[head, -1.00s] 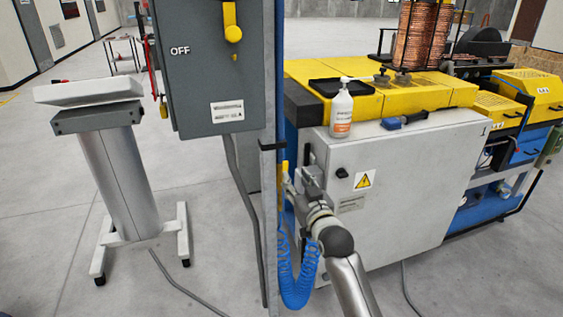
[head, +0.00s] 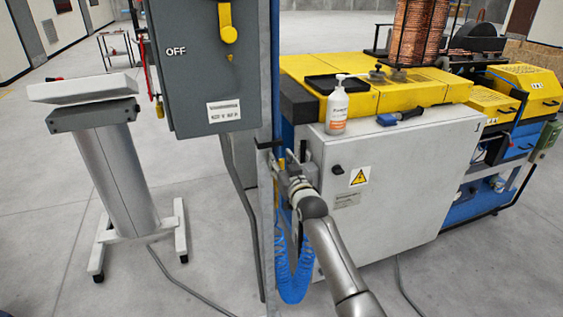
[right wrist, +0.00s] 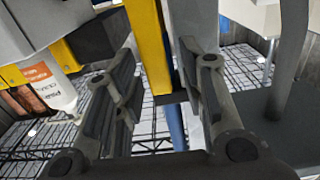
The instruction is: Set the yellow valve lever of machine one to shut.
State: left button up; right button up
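The yellow valve lever (right wrist: 150,45) hangs upright beside the blue pipe (right wrist: 175,125) in the right wrist view. In the head view only a small yellow piece of it shows (head: 282,158), by the blue pipe and largely hidden by my right gripper (head: 284,170). My right gripper also shows in the right wrist view (right wrist: 162,90). Its two fingers are spread, one on each side of the lever, with gaps visible. Whether any finger pad touches the lever I cannot tell. My left gripper is not in view.
A grey OFF cabinet (head: 200,85) with a yellow handle stands left of the pipe. A coiled blue hose (head: 292,265) hangs below my right gripper. A white cabinet (head: 400,180) stands to the right, with a pump bottle (head: 337,110) on top. A pedestal (head: 118,175) stands left.

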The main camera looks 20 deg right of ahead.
grip_shut()
dwell(0.5)
jog(key=d+f+m+b, duration=0.9)
jog(key=m, duration=0.9)
jog(key=shift+w+d+f+b, duration=0.15)
jog(key=shift+d+f+b, duration=0.05)
jog(key=shift+f+b, duration=0.15)
dwell(0.5)
